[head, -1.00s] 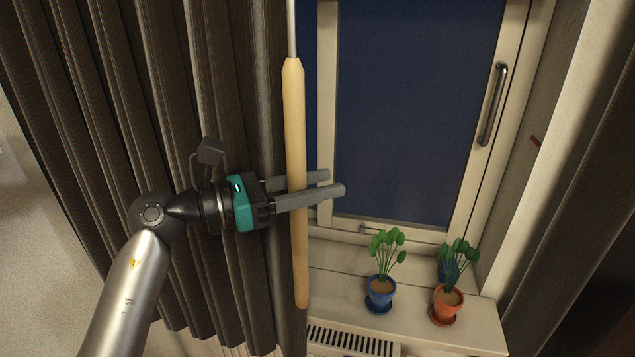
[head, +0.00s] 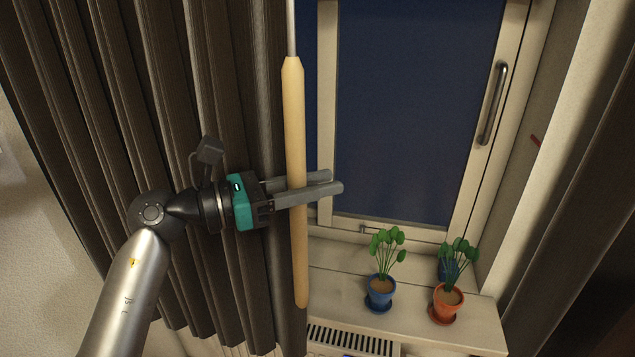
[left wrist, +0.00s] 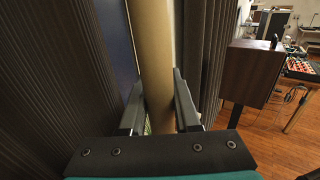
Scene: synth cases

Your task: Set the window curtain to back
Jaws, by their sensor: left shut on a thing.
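The dark pleated curtain (head: 130,150) hangs at the left of the window (head: 415,110), which is largely uncovered. A pale wooden pull rod (head: 294,120) hangs upright on a thin stem at the curtain's right edge. My left gripper (head: 335,182) is shut on the rod, with one finger on each side of it. In the left wrist view, the rod (left wrist: 152,60) stands between the two fingers (left wrist: 160,100). My right gripper is in neither view.
Potted plants in blue (head: 380,290) and orange (head: 447,302) pots stand on the sill (head: 480,328). A radiator grille (head: 350,340) is below. Another dark curtain (head: 570,240) hangs at the right. A brown box (left wrist: 253,72) shows in the left wrist view.

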